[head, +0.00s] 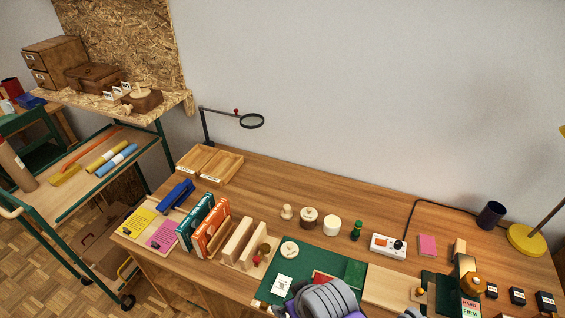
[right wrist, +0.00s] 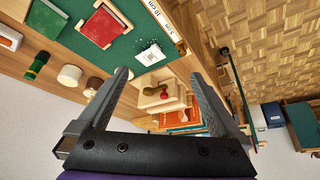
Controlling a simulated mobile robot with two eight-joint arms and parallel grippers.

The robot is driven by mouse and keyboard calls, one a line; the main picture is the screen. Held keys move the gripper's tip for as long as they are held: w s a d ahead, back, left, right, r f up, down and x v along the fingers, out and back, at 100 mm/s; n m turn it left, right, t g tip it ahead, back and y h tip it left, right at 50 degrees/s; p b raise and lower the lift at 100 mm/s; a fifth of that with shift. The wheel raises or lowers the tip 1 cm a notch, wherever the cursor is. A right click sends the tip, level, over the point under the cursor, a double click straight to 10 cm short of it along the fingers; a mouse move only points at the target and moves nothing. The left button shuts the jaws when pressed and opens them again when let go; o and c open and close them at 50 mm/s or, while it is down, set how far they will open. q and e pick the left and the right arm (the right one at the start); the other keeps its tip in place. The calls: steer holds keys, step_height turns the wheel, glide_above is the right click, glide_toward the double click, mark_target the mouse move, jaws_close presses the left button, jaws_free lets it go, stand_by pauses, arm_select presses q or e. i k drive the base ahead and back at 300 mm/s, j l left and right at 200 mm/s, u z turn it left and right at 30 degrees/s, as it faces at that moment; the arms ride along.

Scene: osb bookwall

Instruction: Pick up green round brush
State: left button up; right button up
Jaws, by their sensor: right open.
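A small green upright piece with a round top, which fits the green round brush (head: 356,230), stands on the wooden table right of a cream round pot. In the right wrist view the green brush (right wrist: 38,65) shows at the left edge, outside my jaws and clear of them. My right gripper (right wrist: 160,78) is open, with nothing held between its fingers. Beyond the gap lies a wooden block with a dark-knobbed stamp. In the head view my grey right arm covers the front of the green mat. My left gripper is not in view.
A lidded brown pot (head: 308,218), a cream pot (head: 332,225) and a white control box (head: 388,246) stand near the brush. The green mat (head: 300,262) lies in front. Wooden bookends and orange books (head: 212,230) are to the left. The table behind the pots is clear.

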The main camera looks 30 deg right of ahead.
mark_target(354, 235)
steer(key=l+z, duration=0.15)
steer(key=z, duration=1.5)
